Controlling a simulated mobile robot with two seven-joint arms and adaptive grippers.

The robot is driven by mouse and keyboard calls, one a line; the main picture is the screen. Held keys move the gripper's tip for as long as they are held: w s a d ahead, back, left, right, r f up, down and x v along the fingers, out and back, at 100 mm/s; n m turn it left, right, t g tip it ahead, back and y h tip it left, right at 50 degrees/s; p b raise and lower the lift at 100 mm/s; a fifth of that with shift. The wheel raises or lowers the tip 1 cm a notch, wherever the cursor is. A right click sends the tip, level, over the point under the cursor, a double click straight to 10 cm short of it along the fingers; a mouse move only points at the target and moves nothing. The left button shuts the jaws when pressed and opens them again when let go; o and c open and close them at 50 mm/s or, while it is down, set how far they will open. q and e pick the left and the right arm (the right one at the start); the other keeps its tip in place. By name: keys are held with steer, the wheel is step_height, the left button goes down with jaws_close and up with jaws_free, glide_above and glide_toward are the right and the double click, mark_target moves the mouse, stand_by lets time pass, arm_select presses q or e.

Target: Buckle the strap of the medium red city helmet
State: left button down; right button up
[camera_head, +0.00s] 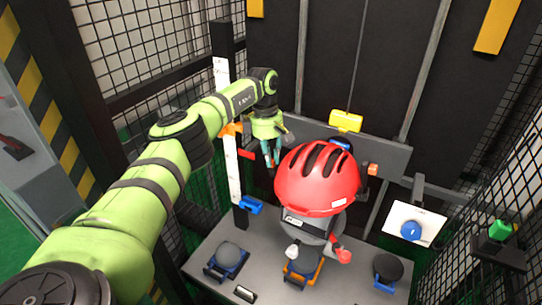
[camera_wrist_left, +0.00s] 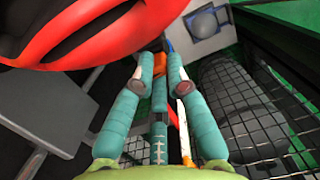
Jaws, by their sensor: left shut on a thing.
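The red city helmet (camera_head: 318,178) sits on a grey headform (camera_head: 305,228) at the middle of the head view. Its red shell also fills the upper left of the left wrist view (camera_wrist_left: 90,30). Below the helmet, a whitish piece (camera_head: 293,250) and a red piece (camera_head: 343,256) flank the headform; I cannot tell whether they are buckle halves. My left gripper (camera_head: 270,152), with teal fingers, is just left of the helmet. In the left wrist view its fingertips (camera_wrist_left: 160,85) close on something I cannot identify; an orange piece (camera_wrist_left: 160,62) shows between them. My right gripper is out of view.
A post with a white scale (camera_head: 232,170) stands close left of my left gripper. The grey base plate (camera_head: 270,290) holds a grey dome (camera_head: 229,254) and a black dome (camera_head: 388,267). A yellow block (camera_head: 346,121) hangs behind the helmet. Mesh walls stand at both sides.

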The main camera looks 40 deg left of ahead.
arm_select(q)
steer(key=c, duration=1.2)
jaws_free()
steer(key=shift+o, duration=0.2)
steer(key=shift+f, duration=0.1)
steer(key=shift+r, duration=0.25)
step_height(320, 180, up, 12)
steer(key=a, duration=0.2)
steer(key=shift+f, duration=0.25)
